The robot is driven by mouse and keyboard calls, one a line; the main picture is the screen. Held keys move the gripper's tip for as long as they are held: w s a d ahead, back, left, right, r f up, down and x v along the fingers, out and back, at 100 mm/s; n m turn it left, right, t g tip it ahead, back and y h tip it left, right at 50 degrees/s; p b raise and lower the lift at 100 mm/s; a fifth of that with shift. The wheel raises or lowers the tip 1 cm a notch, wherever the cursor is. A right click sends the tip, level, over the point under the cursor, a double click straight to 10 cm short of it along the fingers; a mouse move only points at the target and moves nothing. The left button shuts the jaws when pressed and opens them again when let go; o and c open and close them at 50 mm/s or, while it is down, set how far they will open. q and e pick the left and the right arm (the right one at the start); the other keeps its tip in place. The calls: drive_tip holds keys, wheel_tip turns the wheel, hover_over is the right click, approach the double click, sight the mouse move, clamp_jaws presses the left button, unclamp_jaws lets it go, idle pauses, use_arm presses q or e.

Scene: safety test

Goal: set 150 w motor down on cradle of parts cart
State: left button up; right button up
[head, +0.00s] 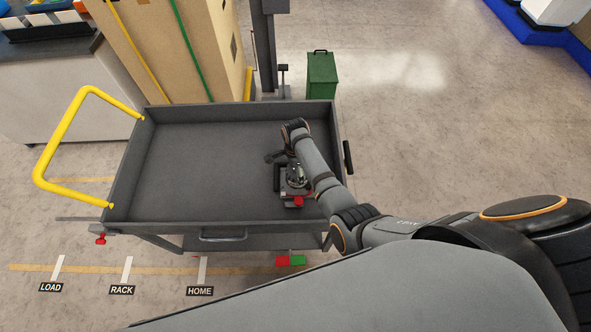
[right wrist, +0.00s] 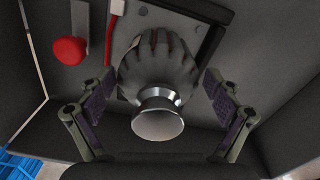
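The 150 W motor (right wrist: 158,82) is a dark ribbed body with a shiny flared metal end, between my right gripper's fingers (right wrist: 160,95) in the right wrist view. It shows small and partly hidden in the head view (head: 297,177). A pad stands close on each side; contact is unclear. The cradle (right wrist: 207,45) is a grey plate with bolts, directly behind the motor; whether the motor's weight rests on it is hidden. The cradle lies in the right part of the parts cart's dark tray (head: 190,165). My left gripper is not in view.
A red knob (right wrist: 69,51) stands beside the cradle. The tray has raised walls; its left and middle are empty. The cart has a yellow handle (head: 62,140) at left. Cardboard boxes (head: 165,50) stand behind it, and a green bin (head: 322,75) stands behind right.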

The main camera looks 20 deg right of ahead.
drive_tip(key=shift+s, duration=0.1)
drive_tip(key=shift+s+f, duration=0.1)
drive_tip(key=shift+f, duration=0.1)
wheel_tip(320, 180, up, 8)
drive_tip(key=shift+f, duration=0.1)
wheel_tip(320, 180, up, 7)
drive_tip(key=p, duration=0.8)
drive_tip(key=shift+p, duration=0.35)
idle(0.7)
